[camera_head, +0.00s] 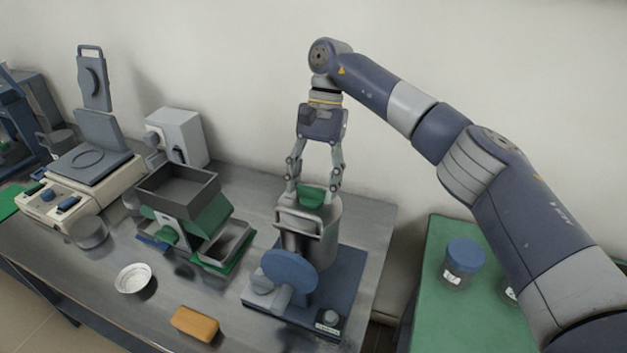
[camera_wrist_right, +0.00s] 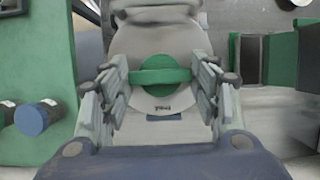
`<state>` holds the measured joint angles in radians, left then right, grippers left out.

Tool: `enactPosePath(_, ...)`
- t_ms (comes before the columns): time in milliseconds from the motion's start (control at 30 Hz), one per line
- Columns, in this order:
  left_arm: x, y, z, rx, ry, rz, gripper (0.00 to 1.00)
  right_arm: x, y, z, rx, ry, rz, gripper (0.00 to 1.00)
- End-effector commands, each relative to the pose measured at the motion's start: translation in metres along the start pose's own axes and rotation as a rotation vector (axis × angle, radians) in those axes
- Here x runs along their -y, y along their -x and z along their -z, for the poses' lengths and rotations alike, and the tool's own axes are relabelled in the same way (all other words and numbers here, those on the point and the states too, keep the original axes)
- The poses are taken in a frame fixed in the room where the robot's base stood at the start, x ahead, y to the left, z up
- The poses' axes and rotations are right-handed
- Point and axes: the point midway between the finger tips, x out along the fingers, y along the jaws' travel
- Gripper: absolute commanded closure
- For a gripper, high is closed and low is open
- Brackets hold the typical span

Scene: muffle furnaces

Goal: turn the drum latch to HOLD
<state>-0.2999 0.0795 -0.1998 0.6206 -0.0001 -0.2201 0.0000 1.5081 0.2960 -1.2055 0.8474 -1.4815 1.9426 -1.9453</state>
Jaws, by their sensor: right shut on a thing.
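The drum latch (camera_head: 311,197) is a green knob on top of a grey metal drum (camera_head: 325,222). My right gripper (camera_head: 312,187) points straight down over the drum with its fingers on either side of the latch. In the right wrist view the latch (camera_wrist_right: 160,76) is a green disc with a raised bar, and the bar lies across between the fingers of my right gripper (camera_wrist_right: 161,78). The gripper is shut on it. A small dark word on the pale lid beside the latch is too small to read surely. My left gripper is not in view.
The drum stands on a blue base (camera_head: 345,290) with a blue round wheel (camera_head: 290,271). To its left are a green machine with a grey hopper (camera_head: 177,187), a white dish (camera_head: 133,278) and an orange block (camera_head: 195,324). A blue-lidded jar (camera_head: 462,262) stands on the green surface at right.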

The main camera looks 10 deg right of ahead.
Motion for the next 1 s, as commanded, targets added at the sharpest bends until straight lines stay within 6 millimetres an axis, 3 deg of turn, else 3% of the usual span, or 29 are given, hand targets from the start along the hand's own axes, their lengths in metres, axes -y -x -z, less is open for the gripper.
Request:
enactPosePath(300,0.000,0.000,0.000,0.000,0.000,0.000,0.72,0.000,0.001,0.000,-0.003,0.004,0.001,0.67)
enactPosePath(333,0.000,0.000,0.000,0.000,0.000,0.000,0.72,0.000,0.001,0.000,-0.003,0.005,0.001,0.39)
enactPosePath(400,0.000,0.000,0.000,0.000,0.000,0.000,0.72,0.000,0.001,0.000,-0.002,0.004,0.001,0.23)
enactPosePath(767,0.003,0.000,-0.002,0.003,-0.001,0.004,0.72,0.000,0.001,0.000,-0.001,0.002,0.000,0.23)
enactPosePath(1000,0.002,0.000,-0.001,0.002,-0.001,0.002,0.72,0.001,0.023,0.000,-0.003,0.001,0.002,0.23)
